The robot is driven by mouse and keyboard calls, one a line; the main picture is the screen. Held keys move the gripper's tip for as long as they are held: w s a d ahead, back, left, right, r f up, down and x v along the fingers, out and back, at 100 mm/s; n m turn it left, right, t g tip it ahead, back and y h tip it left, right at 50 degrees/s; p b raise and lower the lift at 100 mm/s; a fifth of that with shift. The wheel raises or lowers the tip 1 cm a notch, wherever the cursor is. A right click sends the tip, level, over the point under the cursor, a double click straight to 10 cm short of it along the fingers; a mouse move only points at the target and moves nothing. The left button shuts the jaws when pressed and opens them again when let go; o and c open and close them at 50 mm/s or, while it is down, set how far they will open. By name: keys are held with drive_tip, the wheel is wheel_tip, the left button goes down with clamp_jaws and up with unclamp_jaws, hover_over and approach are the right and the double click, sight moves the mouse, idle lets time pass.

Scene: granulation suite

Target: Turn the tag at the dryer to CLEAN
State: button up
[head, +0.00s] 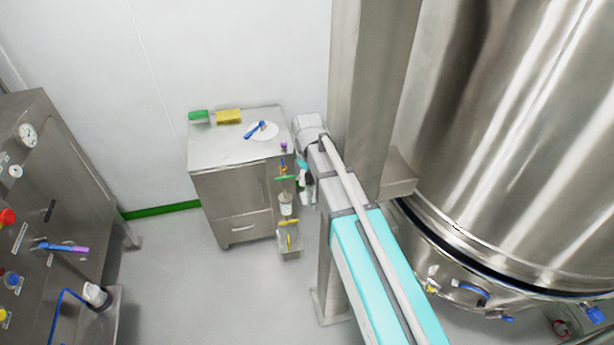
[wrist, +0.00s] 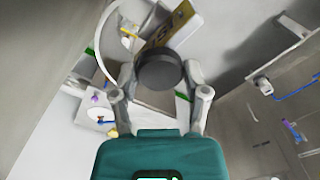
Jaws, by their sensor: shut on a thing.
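In the wrist view my gripper (wrist: 160,82) has its two grey fingers on either side of a dark grey round knob (wrist: 160,70) and is shut on it. A yellow tag (wrist: 172,27) with dark lettering sits tilted just beyond the knob. The lettering is too cut off and small to read, and the knob hides part of the tag. In the head view a small teal part of my gripper (head: 303,168) shows beside the steel cabinet, below the end of my arm. The knob and tag cannot be made out there.
A large steel vessel (head: 500,130) fills the right in the head view. The steel cabinet (head: 232,184) carries a green block (head: 199,116), a yellow block (head: 229,117) and a white disc (head: 268,132). A control panel (head: 50,190) stands left. The floor between is clear.

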idle(0.3)
drive_tip(key=o, duration=1.1)
drive_tip(key=shift+o, duration=0.2)
drive_tip(key=shift+r, duration=0.1)
wheel_tip(320, 180, up, 9)
drive_tip(key=p, duration=0.9)
drive_tip(key=shift+r+p, duration=0.5)
drive_tip(key=shift+p, duration=0.05)
